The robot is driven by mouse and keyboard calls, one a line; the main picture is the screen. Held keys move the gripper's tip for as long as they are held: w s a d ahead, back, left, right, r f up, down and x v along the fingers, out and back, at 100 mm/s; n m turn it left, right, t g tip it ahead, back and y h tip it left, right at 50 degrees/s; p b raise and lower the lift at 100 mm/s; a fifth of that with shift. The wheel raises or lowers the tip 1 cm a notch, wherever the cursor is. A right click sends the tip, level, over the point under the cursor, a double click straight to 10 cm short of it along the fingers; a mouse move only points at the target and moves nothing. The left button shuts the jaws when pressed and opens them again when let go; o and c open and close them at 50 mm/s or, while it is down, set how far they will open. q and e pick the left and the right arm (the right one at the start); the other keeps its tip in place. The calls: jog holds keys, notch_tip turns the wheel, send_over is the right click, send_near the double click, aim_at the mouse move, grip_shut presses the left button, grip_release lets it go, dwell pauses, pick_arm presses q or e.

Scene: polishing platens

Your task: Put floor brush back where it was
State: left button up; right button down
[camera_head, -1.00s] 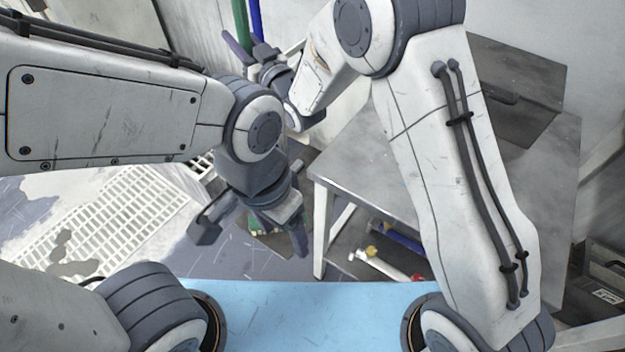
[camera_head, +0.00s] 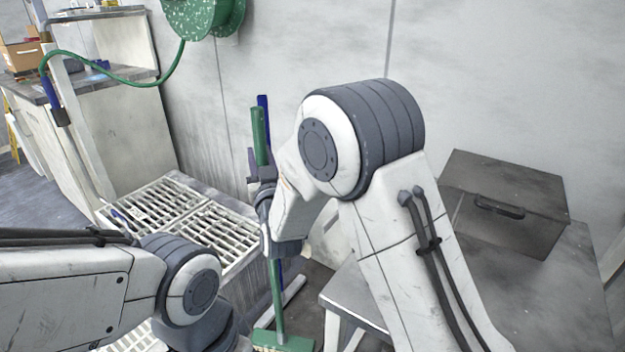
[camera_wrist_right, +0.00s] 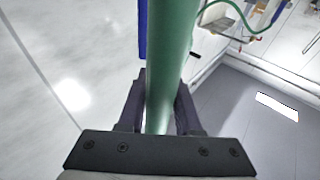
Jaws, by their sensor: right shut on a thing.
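The floor brush has a green handle (camera_head: 260,137) and a green head with pale bristles (camera_head: 284,342) low at the bottom edge of the head view. My right gripper (camera_head: 262,185) is shut on the handle, which stands nearly upright. In the right wrist view the green handle (camera_wrist_right: 172,50) runs between the fingers of my right gripper (camera_wrist_right: 160,105). A blue handle (camera_head: 262,101) stands just behind the green one, and it also shows in the right wrist view (camera_wrist_right: 142,30). My left arm shows at lower left, but its gripper is outside the frame.
A metal table (camera_head: 480,265) with a dark lidded box (camera_head: 510,205) stands at right. A slotted grate basin (camera_head: 190,217) is at left, near a bench (camera_head: 120,88). A green hose reel (camera_head: 205,15) hangs on the wall. The wall is close behind the handles.

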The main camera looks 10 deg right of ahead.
jog(key=w+d+f+b, duration=0.1)
jog(key=w+d, duration=0.3)
jog(key=d, duration=0.3)
jog(key=w+d+f+b, duration=0.1)
jog(key=w+d, duration=0.3)
jog(key=d, duration=0.4)
jog(key=shift+w+f, duration=0.15)
jog(key=shift+f, duration=0.5)
jog(key=c, duration=1)
grip_release()
jog(key=shift+f, duration=0.3)
jog(key=o, duration=0.4)
jog(key=shift+r, duration=0.15)
